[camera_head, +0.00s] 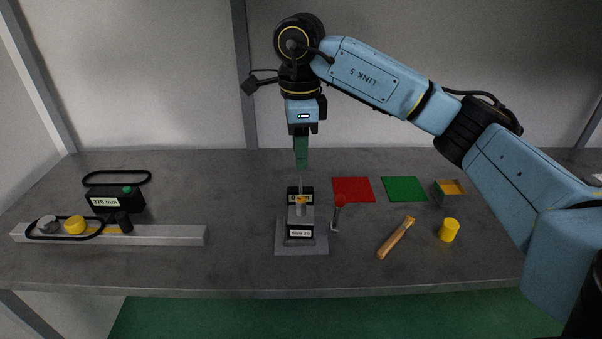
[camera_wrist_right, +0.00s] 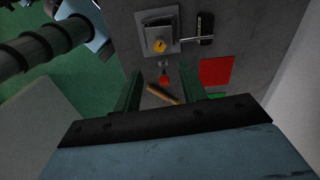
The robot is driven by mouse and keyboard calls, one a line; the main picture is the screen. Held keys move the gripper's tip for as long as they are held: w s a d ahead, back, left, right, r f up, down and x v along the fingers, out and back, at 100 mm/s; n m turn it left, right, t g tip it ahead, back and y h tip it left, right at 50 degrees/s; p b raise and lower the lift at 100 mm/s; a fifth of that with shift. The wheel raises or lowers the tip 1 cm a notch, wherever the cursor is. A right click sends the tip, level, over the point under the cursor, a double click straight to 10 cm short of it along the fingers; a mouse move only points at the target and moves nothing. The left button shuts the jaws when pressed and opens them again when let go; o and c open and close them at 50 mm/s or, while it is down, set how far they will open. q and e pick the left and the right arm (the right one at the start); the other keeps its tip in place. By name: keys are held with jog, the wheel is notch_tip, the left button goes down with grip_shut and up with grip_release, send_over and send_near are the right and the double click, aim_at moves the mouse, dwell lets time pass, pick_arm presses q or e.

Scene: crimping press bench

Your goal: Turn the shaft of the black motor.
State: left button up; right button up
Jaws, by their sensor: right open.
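The black motor is not plain to tell. A small black block (camera_head: 123,222) stands at the right end of a belt loop on a grey rail (camera_head: 170,236) at the left; no shaft on it can be made out. The rail also bears a grey pulley (camera_head: 47,224) and a yellow pulley (camera_head: 75,225), with a black belt around them. My right gripper (camera_head: 301,166) points down with green fingers, behind and above the small press (camera_head: 301,222) at the middle. In the wrist view the gripper (camera_wrist_right: 158,76) is open, with nothing held between its fingers. My left gripper is out of view.
A black box marked 375 mm (camera_head: 115,201) and a loose belt (camera_head: 117,172) lie behind the rail. Right of the press are a red mat (camera_head: 353,188), a green mat (camera_head: 405,188), a small box (camera_head: 450,198), a wooden-handled tool (camera_head: 396,239) and a yellow cylinder (camera_head: 448,231).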

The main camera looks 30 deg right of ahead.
aim_at(301, 199)
pick_arm(q)
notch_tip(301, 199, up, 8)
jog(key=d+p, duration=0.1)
jog(key=p, duration=0.5)
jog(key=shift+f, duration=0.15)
pick_arm(e)
notch_tip(301, 199, down, 14)
jog(key=m, duration=0.7)
jog(key=shift+s+r+m, duration=0.15)
jog(key=shift+r+m, duration=0.1)
jog(key=shift+m, duration=0.05)
grip_shut()
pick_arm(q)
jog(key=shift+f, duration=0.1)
